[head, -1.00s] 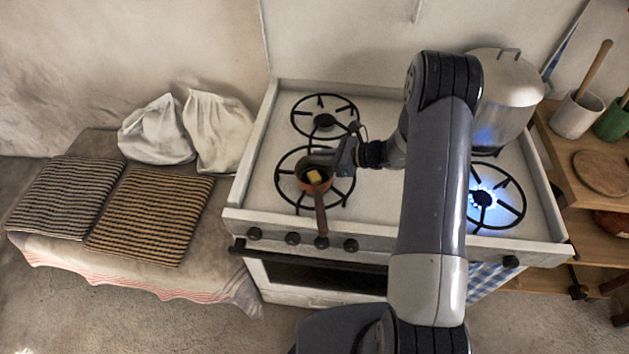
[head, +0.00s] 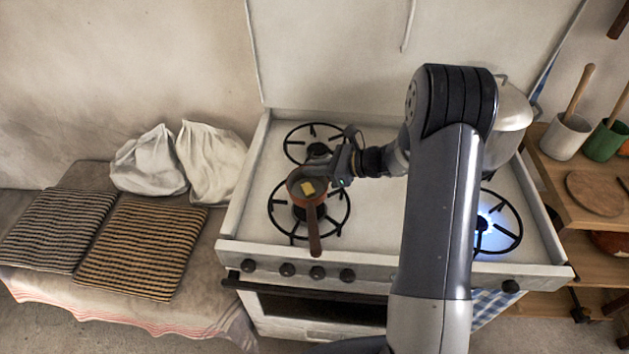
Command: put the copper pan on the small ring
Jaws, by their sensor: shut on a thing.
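The small copper pan (head: 293,190) has a yellow pat, perhaps butter, inside. Its brown handle (head: 314,235) points to the stove's front. My gripper (head: 326,172) is shut on the pan at its far right side; the fingers are partly hidden. The pan appears held above the front left ring (head: 271,217), over its back part. The back left ring (head: 287,139) looks smaller and is empty, partly hidden by my gripper. The front right ring (head: 519,236) burns with a blue flame and is partly behind my arm.
A large metal pot (head: 508,125) stands at the stove's back right, partly behind my arm. Wooden shelves with a white crock (head: 564,137) and a green crock (head: 605,142) are at right. A bench with striped cushions (head: 140,248) and white sacks (head: 212,160) is at left.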

